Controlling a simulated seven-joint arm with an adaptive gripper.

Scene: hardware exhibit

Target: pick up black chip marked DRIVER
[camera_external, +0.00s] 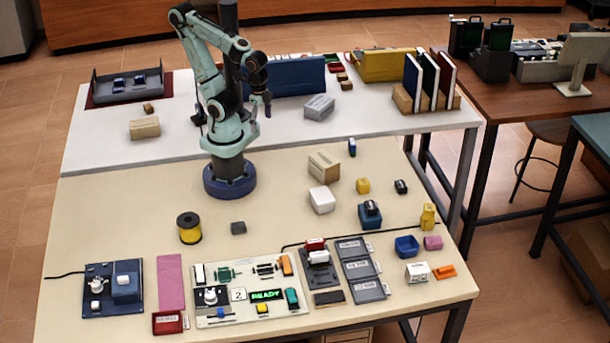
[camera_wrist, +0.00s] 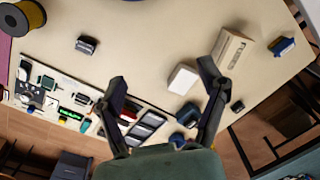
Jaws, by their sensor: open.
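A small dark block (camera_external: 238,228) lies alone on the beige table in front of my base. It also shows in the wrist view as a black chip (camera_wrist: 87,45) at upper left, with a pale marking too small to read. Another small dark block (camera_external: 401,187) sits at the right of the table; it shows in the wrist view (camera_wrist: 237,106) beside the right finger. I cannot read DRIVER on either. My gripper (camera_external: 267,102) is raised high above the white rear table. In the wrist view my gripper (camera_wrist: 165,80) is open and empty, its fingers wide apart.
A yellow spool (camera_external: 189,229) stands left of the nearer dark block. A switch panel (camera_external: 250,295) and grey labelled trays (camera_external: 360,268) fill the front. A cardboard box (camera_external: 323,165) and white block (camera_external: 321,200) stand to the right. The table around the nearer dark block is clear.

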